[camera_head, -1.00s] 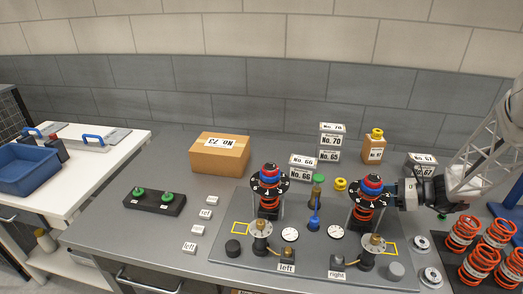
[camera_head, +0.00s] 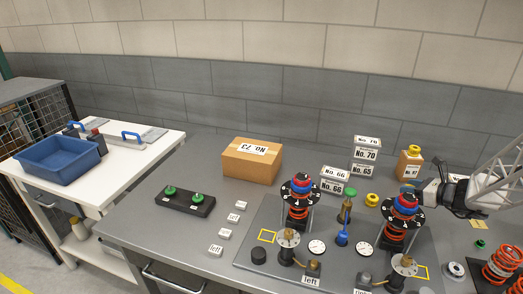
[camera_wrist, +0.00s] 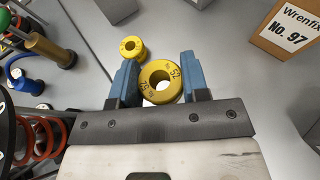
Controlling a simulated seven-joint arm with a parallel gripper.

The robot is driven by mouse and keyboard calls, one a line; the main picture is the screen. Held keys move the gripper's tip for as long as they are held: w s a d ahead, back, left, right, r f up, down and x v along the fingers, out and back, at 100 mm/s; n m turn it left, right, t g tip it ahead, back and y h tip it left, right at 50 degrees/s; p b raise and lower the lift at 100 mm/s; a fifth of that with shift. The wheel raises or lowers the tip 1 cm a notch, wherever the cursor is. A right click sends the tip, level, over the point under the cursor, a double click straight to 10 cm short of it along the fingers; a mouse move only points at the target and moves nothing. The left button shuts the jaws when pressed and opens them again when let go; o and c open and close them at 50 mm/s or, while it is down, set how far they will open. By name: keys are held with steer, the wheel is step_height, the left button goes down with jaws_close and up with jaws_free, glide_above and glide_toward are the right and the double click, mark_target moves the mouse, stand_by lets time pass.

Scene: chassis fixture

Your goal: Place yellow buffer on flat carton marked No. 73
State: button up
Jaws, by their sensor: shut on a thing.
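In the wrist view my gripper (camera_wrist: 158,85) is shut on a yellow buffer (camera_wrist: 160,80), a thick ring with a centre hole and dark markings, held between the blue fingers. In the head view my gripper (camera_head: 406,188) is at the right, behind the top of the right spring tower; the held buffer is hidden there. The flat carton marked No. 73 (camera_head: 243,166) is a brown box at the back middle of the bench, far to the left of my gripper. Its label lies on top, and its top is clear.
Another yellow piece (camera_head: 371,199) stands on the bench and also shows in the wrist view (camera_wrist: 132,47). A carton marked No. 97 (camera_head: 407,168) has a yellow piece on top. White labelled boxes (camera_head: 364,155), two spring towers (camera_head: 300,190) and a green-topped post (camera_head: 346,205) stand between.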

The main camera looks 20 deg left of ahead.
steer(key=w+a+r+m+t+h, duration=0.5)
steer(key=w+a+r+m+h, duration=0.3)
steer(key=w+a, duration=0.3)
steer(key=s+a+r+n+g+y, duration=0.2)
steer(key=a+n+y, duration=0.25)
steer(key=a, duration=1.05)
steer(key=s+a+f+n+g+y, duration=0.1)
steer(key=s+a+n+g, duration=0.3)
steer(key=s+a, duration=0.4)
steer(key=s+a+n+g+y, duration=0.4)
steer(key=s+a, duration=0.4)
steer(key=a, duration=0.6)
steer(key=shift+f+n+g+y, duration=0.35)
steer(key=shift+n+g, duration=0.1)
steer(key=shift+g, duration=0.05)
glide_above(253, 149)
steer(key=shift+s+f, duration=0.1)
steer(key=shift+f, duration=0.65)
